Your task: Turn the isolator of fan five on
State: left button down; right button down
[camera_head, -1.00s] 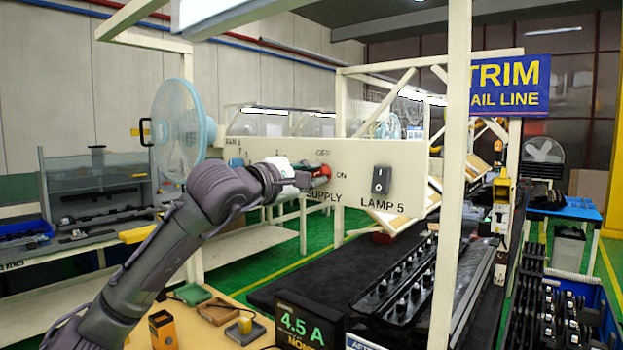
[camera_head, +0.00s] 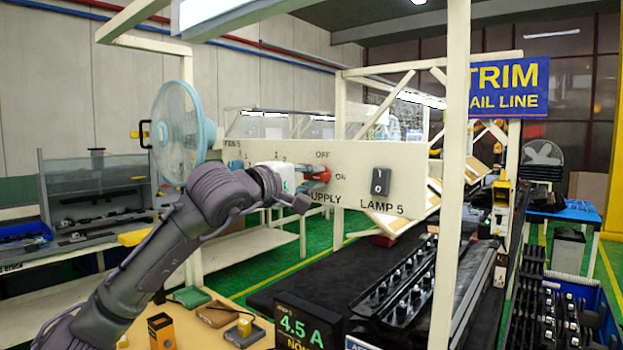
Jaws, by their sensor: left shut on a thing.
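The cream panel (camera_head: 345,158) carries the lettering FAN 5, OFF, ON, SUPPLY and LAMP 5. The isolator's red handle (camera_head: 323,174) shows between the OFF mark above and the ON mark at its right. My left gripper (camera_head: 301,198) is at the handle's lower left and is shut on the isolator handle. My wrist and gripper partly cover the isolator, so the handle's exact angle is hard to tell. The pale blue fan (camera_head: 180,130) stands at the panel's left end. My right gripper is not in view.
A black LAMP 5 rocker switch (camera_head: 380,182) is on the panel to the right. Below are a 4.5 A display (camera_head: 300,325), small boxes (camera_head: 218,313) on the bench and a rack of black trim parts (camera_head: 410,285).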

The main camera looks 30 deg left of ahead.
pick_arm(q)
jog(key=c, duration=1.1)
grip_release()
jog(key=shift+d, duration=0.1)
jog(key=shift+s+a, duration=0.15)
jog(key=shift+s, duration=1.85)
jog(key=shift+s+a, duration=0.15)
jog(key=shift+s, duration=1.85)
jog(key=shift+s+a, duration=0.15)
jog(key=shift+s, duration=1.85)
